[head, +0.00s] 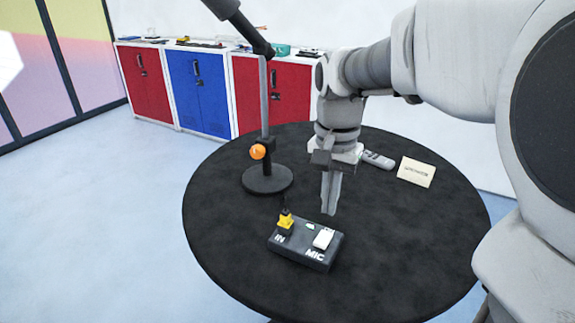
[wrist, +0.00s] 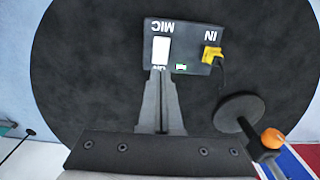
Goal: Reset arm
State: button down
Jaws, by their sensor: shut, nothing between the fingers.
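My gripper (head: 330,208) is shut and empty, pointing down above the round black table (head: 370,285). In the head view its fingertips are just behind a dark box marked "IN" and "MIC" (head: 290,256). In the wrist view the closed fingers (wrist: 160,74) overlap the edge of this box (wrist: 184,28), near its white switch (wrist: 161,50). I cannot tell the exact height of the fingertips over it. A yellow plug (head: 286,221) sits at the box's "IN" side, and it also shows in the wrist view (wrist: 212,54).
A microphone stand with a round base (head: 267,179) and an orange knob (head: 257,152) stands left of my gripper. A grey remote-like device (head: 378,160) and a cream card (head: 416,172) lie behind it, to the right. Red and blue cabinets (head: 197,88) stand beyond. The table's front is clear.

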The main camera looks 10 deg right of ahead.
jog(key=shift+r+p, duration=0.3)
jog(key=shift+r, duration=0.35)
jog(key=s+n+t, duration=0.5)
jog(key=s+n, duration=0.2)
jog(key=s, duration=0.7)
jog(key=shift+r+t+b, duration=0.3)
